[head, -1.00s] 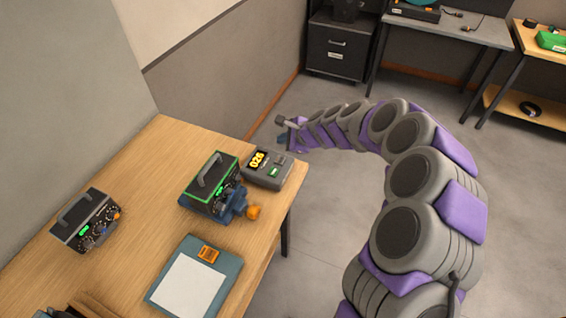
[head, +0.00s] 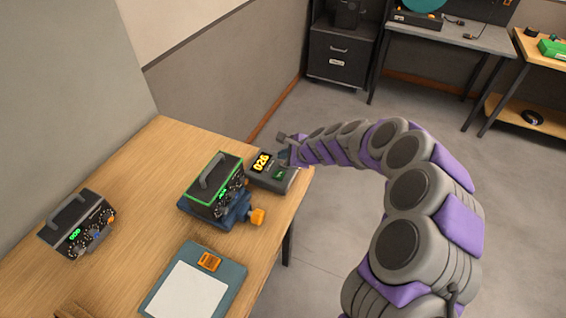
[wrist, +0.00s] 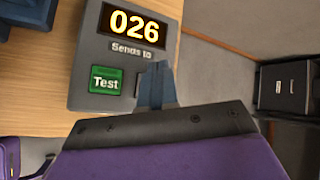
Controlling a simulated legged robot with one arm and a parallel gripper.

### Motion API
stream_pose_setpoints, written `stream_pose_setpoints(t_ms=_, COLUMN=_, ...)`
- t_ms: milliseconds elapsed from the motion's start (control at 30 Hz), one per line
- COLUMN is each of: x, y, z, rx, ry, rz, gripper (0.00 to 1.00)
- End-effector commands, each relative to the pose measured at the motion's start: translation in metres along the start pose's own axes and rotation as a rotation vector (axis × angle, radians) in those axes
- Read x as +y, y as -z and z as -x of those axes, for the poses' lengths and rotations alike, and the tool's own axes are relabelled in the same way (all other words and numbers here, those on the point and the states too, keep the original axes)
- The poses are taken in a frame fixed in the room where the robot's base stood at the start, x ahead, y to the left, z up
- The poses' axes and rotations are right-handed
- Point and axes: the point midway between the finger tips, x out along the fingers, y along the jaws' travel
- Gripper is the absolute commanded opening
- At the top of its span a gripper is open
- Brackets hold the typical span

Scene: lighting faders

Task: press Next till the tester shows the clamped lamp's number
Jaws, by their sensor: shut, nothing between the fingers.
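The tester (head: 270,170) is a grey box near the table's right edge. Its display (wrist: 134,26) reads 026 in yellow digits, with "Sends to" printed below. A green Test button (wrist: 105,84) is at the left in the wrist view. Beside it, another button is mostly hidden behind my fingers, so its label cannot be read. My gripper (wrist: 157,75) is shut and empty, its blue fingertips over that hidden button; contact cannot be told. The lamp unit (head: 214,186) with a green-edged top sits in the blue clamp (head: 232,213) with an orange knob, left of the tester.
A second dark unit (head: 78,224) with a green readout stands at the table's left. A clipboard-like board (head: 192,290) with white paper lies in front. Bare wood (head: 150,170) lies between. A dark cabinet (head: 340,55) stands far behind.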

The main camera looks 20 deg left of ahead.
Motion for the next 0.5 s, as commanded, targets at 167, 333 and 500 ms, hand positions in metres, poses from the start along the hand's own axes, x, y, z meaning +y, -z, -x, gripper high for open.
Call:
stream_pose_setpoints(t_ms=167, x=-0.0005, y=0.0031, z=0.0048, rx=-0.004, ry=0.003, rz=-0.002, gripper=0.00)
stream_pose_setpoints(t_ms=333, x=-0.0004, y=0.0029, z=0.0044, rx=-0.004, ry=0.003, rz=-0.003, gripper=0.00)
stream_pose_setpoints(t_ms=500, x=-0.0001, y=0.0003, z=0.0002, rx=0.000, ry=0.000, rz=-0.001, gripper=0.00)
